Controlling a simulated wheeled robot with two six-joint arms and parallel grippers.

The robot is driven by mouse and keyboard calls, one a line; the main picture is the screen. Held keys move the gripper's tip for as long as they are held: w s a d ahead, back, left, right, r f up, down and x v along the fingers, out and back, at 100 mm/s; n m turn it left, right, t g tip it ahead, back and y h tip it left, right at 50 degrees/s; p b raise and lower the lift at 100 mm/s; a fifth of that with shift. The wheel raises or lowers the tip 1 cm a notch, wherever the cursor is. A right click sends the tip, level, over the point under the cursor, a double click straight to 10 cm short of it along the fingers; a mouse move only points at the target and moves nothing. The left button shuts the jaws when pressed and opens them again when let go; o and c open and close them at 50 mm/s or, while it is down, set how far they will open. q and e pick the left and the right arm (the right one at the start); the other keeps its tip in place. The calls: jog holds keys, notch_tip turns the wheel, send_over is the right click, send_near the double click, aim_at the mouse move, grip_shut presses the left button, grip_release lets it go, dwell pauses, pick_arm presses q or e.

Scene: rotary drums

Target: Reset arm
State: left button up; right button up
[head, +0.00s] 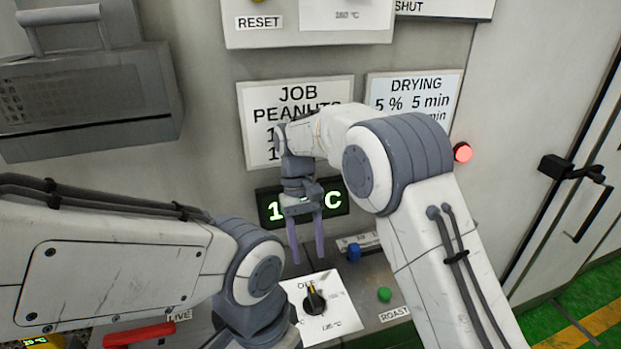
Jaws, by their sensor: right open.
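My right arm reaches in from the lower right and bends over to the left in front of the panel. My right gripper (308,256) hangs down with its two purple fingers apart and nothing between them. It is in front of the lit green display (335,199) and above the rotary knob (314,299) on its white plate. My left arm comes in from the left and its wrist runs off the bottom edge, so its gripper is hidden. A label reading RESET (259,22) is at the top, below a partly cut-off yellow button (257,1).
A JOB sign (262,97) and a DRYING sign (415,86) are on the wall, partly covered by my right arm. A red lamp (462,152) glows beside it. A blue knob (353,253), a green button (384,294) and a red handle (138,334) are low down. A grey box (90,95) juts out upper left.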

jog(key=s+r+n+t+y+b, duration=0.15)
jog(key=s+r, duration=0.25)
jog(key=s, duration=0.7)
jog(key=s+d+f+n+t, duration=0.1)
jog(key=s+d+f, duration=0.1)
jog(key=s, duration=0.5)
jog(key=s+d+f+n+t, duration=0.1)
jog(key=s+d+f, duration=0.1)
jog(key=s+d, duration=0.2)
jog(key=s+y, duration=0.1)
jog(key=s, duration=0.2)
jog(key=shift+t+b, duration=0.35)
jog(key=shift+b, duration=0.05)
